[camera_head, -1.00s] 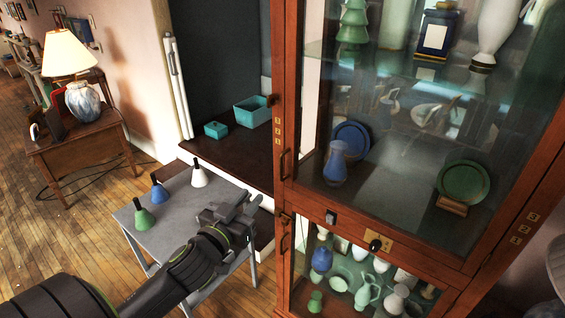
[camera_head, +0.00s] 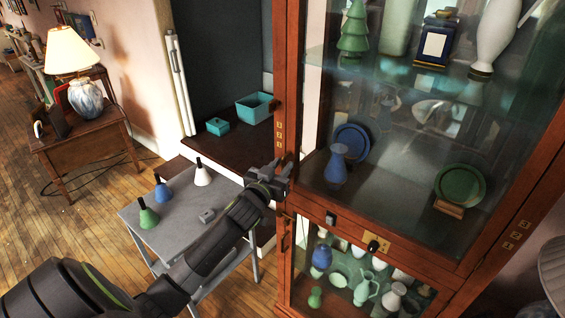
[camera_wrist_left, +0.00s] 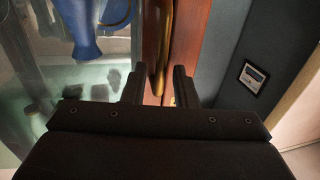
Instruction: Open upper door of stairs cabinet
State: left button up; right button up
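The tall wooden cabinet's upper glass door (camera_head: 400,178) is shut, with shelves of ornaments behind the glass. My left gripper (camera_head: 282,172) is at the left edge of this door, over the spot of its handle, which it largely hides in the head view. In the left wrist view, the brass upper handle (camera_wrist_left: 161,45) runs down the wooden frame between my left gripper's two fingers (camera_wrist_left: 160,85). The fingers are open, with a gap on both sides of the handle. My right gripper is not in view.
The lower glass door (camera_head: 365,275) has its own handle (camera_head: 285,236) below. A grey side table (camera_head: 185,225) with several small bells stands left of the cabinet, under my left arm. A dark brown counter (camera_head: 235,152) holds teal boxes. A lamp table (camera_head: 85,150) stands farther left.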

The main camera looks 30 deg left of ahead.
pick_arm(q)
jog(key=shift+w, duration=0.5)
jog(key=shift+c, duration=0.5)
grip_shut()
